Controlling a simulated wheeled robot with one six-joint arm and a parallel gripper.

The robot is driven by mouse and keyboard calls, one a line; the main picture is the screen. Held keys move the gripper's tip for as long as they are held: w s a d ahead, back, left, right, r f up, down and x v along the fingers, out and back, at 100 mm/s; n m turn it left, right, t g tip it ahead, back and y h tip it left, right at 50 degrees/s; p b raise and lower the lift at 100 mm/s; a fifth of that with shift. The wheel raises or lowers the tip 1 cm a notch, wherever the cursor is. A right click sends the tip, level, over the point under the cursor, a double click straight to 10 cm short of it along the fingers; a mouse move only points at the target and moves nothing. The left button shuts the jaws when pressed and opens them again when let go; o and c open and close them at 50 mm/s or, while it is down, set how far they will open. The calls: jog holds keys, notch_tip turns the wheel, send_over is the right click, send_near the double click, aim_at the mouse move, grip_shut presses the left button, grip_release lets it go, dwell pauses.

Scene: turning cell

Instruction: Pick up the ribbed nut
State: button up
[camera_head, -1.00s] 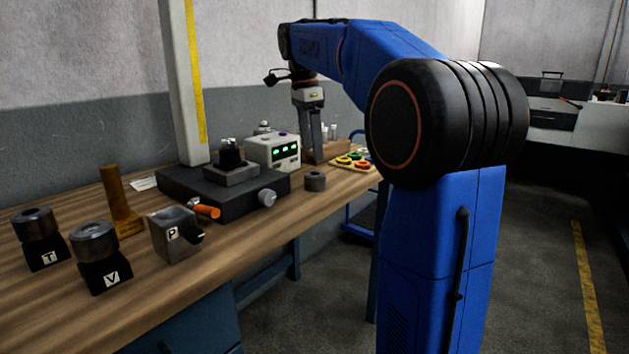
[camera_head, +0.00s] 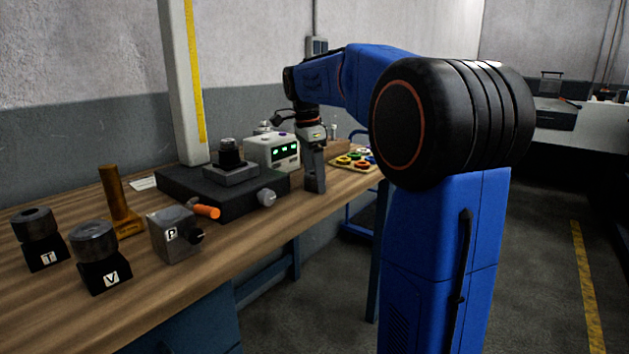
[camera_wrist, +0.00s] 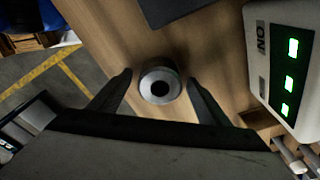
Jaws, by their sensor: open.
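The ribbed nut (camera_wrist: 146,87) is a grey metal ring with a dark centre hole, lying on the wooden bench. In the wrist view it sits between the two fingers of my gripper (camera_wrist: 160,84), with a gap of bare wood on each side. My gripper is open and holds nothing. In the head view my gripper (camera_head: 315,186) is low over the bench near its front edge, and its fingers hide the nut.
A white box with green displays (camera_wrist: 284,70) stands close beside my gripper. A black plate fixture (camera_head: 185,192) with an orange handle lies to the left. Blocks T (camera_head: 45,259), V (camera_head: 110,280) and P (camera_head: 163,240) stand farther left. A tray of coloured rings (camera_head: 345,165) lies to the right.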

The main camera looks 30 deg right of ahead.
jog(key=shift+c, duration=0.7)
jog(key=c, duration=1.1)
